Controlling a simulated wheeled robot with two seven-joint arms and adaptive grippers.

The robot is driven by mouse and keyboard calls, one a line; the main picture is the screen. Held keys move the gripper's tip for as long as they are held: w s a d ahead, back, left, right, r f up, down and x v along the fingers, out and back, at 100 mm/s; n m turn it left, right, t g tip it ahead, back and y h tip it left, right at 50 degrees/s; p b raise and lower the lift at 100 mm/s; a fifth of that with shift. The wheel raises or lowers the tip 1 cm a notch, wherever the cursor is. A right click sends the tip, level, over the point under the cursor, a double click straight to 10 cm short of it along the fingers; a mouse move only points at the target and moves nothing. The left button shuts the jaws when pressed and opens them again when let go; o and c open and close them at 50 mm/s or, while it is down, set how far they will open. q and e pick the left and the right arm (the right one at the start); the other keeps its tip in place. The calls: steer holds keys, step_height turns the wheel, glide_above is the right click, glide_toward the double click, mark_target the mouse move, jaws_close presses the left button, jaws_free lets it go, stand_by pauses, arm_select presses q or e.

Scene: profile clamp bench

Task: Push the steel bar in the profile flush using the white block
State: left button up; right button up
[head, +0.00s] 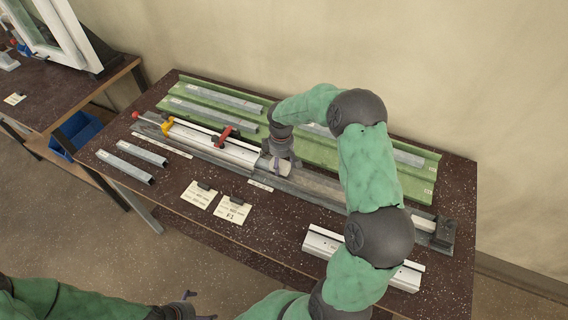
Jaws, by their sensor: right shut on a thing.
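The white profile (210,146) lies in the long grey clamp rail on the bench, held near a red clamp (222,134) and a yellow clamp (167,125). My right gripper (277,167) is at the profile's right end, shut on the small whitish block (285,168). The block is partly covered by the fingers. I cannot tell whether it touches the profile. The steel bar inside the profile cannot be made out at this end. My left gripper (197,307) is low at the bottom edge, away from the bench, open and apparently empty.
Two loose grey bars (128,166) lie at the front left. Paper cards (232,210) lie in front of the rail. A green tray (196,92) with grey bars runs along the back. Another white profile (322,243) lies at the front right, partly behind my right arm.

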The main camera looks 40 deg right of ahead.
mark_target(266, 161)
steer(key=shift+w+a, duration=0.45)
steer(key=shift+w, duration=0.4)
steer(key=shift+w+a, duration=0.45)
steer(key=shift+w, duration=0.45)
steer(key=shift+w+a, duration=0.45)
steer(key=shift+w, duration=0.4)
steer(key=shift+w+a, duration=0.15)
steer(key=shift+w, duration=0.15)
steer(key=shift+s, duration=0.15)
steer(key=shift+s+d, duration=0.45)
steer(key=shift+s, duration=0.35)
step_height(266, 161, up, 10)
steer(key=p, duration=0.6)
steer(key=shift+p, duration=0.4)
steer(key=shift+s, duration=0.1)
